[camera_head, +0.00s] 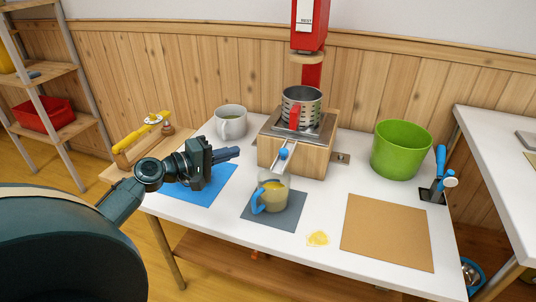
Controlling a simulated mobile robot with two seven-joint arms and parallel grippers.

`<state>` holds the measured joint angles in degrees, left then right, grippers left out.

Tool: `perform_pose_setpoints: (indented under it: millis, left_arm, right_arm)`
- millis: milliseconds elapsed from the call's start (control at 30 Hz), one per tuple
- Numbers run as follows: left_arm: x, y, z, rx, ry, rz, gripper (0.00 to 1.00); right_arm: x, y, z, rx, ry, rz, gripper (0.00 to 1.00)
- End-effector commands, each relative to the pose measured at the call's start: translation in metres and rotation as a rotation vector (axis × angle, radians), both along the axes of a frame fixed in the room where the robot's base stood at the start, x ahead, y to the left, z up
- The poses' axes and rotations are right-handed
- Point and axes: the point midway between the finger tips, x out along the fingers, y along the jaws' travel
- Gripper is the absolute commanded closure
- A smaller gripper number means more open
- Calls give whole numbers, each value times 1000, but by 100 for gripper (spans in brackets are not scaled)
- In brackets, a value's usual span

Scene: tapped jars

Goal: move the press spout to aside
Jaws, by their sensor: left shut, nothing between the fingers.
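The press stands at the back middle, with a red frame (309,30), a metal basket with a red handle (302,107) and a wooden block (312,158). Its metal spout (280,162) slopes forward from the block and carries a blue knob (284,153). The spout's lower end is over a glass jug (276,190) with a blue handle and yellow contents, on a grey mat (286,218). My left gripper (236,153) is shut and empty, left of the spout and apart from it, above a blue mat (208,193). My right gripper is out of view.
A green bucket (401,150), a brown board (387,232) and blue-handled tools (440,162) are at the right. A yellow puddle (317,238) lies near the front edge.

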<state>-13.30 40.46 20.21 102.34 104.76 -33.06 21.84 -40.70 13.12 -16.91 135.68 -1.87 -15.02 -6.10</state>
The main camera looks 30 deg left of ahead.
Motion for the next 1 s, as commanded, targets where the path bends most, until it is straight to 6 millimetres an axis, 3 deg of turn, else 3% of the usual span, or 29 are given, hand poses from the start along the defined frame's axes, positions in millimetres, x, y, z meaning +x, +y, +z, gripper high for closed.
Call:
perform_pose_setpoints:
  millis: [333,600,1000]
  left_arm:
    - [64,-26,-8,2,-3,-1,100]
    - [75,-58,-14,1,1,-1,100]
    - [76,-62,-16,2,1,0,100]
  right_arm:
    - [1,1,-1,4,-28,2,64]
    - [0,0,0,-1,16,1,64]
    - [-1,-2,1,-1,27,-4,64]
